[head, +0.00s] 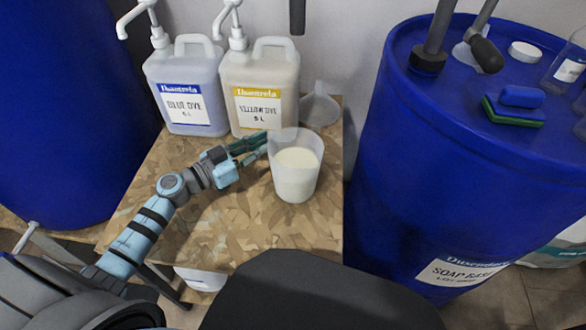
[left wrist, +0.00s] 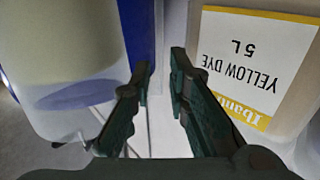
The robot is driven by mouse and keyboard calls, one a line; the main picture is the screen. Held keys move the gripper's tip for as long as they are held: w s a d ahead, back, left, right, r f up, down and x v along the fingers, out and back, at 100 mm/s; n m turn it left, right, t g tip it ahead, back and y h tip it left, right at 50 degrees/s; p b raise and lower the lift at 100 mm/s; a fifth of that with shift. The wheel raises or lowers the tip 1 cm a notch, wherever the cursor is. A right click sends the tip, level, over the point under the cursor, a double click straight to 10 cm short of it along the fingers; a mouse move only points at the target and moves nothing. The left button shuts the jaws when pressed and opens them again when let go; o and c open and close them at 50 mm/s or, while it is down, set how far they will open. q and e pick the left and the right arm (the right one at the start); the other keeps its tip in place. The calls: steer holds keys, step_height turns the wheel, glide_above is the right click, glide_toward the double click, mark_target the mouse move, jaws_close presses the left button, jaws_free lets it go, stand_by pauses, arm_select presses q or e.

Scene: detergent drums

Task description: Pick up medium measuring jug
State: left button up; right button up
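A translucent measuring jug (head: 296,178) part-filled with cream liquid stands upright on the chipboard table (head: 215,240). Its size name cannot be read. My left gripper (head: 262,146) is at the jug's upper left side, fingers pointing right. In the left wrist view the fingers (left wrist: 160,75) are apart with nothing between them. There the jug (left wrist: 70,50) appears upside down, left of both fingers and outside the gap. I cannot tell whether a finger touches it. My right gripper is not in view.
The blue dye jug (head: 190,90) and yellow dye jug (head: 260,85) stand behind; the yellow label (left wrist: 250,60) is close on the right in the wrist view. A funnel (head: 320,108) is behind the jug. A blue drum (head: 430,170) stands right, bearing a sponge (head: 512,110).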

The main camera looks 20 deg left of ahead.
mark_target(269, 139)
arm_select(q)
steer(key=x, duration=0.3)
steer(key=shift+w+d+b, duration=0.2)
steer(key=shift+w+b, duration=0.05)
steer(key=shift+b, duration=0.05)
steer(key=shift+s, duration=0.1)
jaws_close()
steer(key=shift+r, duration=0.2)
